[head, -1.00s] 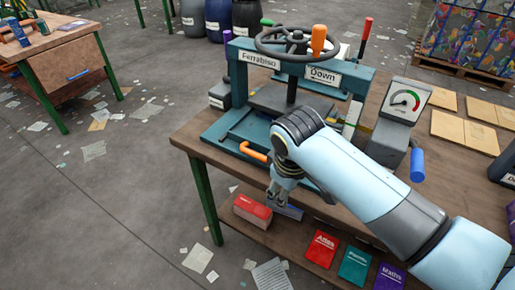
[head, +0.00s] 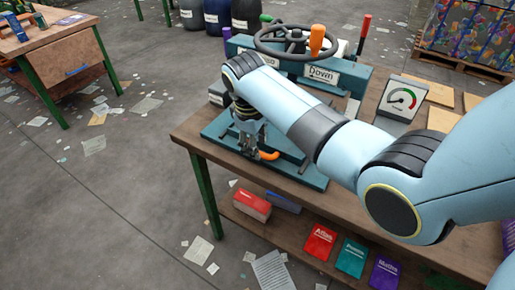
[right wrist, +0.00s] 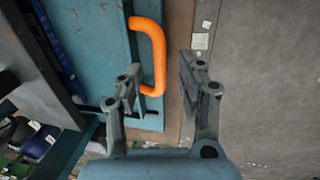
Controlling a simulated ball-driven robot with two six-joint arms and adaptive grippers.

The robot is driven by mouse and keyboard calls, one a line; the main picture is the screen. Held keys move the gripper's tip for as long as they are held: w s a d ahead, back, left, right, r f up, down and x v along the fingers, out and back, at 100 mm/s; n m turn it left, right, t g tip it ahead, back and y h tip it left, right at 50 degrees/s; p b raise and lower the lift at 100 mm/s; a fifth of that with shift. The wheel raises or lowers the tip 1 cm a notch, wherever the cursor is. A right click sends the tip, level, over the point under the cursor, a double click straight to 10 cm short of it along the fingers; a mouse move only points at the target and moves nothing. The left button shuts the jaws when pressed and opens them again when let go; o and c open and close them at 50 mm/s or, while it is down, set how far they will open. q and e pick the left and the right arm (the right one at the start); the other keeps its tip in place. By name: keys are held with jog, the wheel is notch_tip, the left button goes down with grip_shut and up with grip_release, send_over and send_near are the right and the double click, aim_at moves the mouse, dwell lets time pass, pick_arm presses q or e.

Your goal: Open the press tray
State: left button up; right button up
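The press (head: 345,78) is a teal frame with a dark handwheel (head: 290,38) and a "Down" label, standing on a wooden workbench. Its teal tray (head: 312,178) sits low at the front and has an orange handle (head: 268,155). My right gripper (head: 246,146) points down just left of the handle in the head view, and my forearm hides part of the tray. In the right wrist view the gripper (right wrist: 160,70) is open, with the orange handle (right wrist: 157,50) in line with the gap between its fingers. Contact cannot be told. My left gripper is not in view.
A gauge box (head: 402,98) stands on the bench to the right. The shelf below holds a red-topped block (head: 252,205) and red, teal and purple books (head: 320,241). Another wooden bench (head: 65,60) stands far left. The floor in front is open, with scattered papers.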

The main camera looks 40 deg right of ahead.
jog(key=shift+w+d+f, duration=0.1)
jog(key=shift+d+f, duration=0.05)
jog(key=shift+f, duration=0.55)
jog(key=shift+d+f, duration=0.15)
jog(key=shift+f, duration=0.5)
grip_shut()
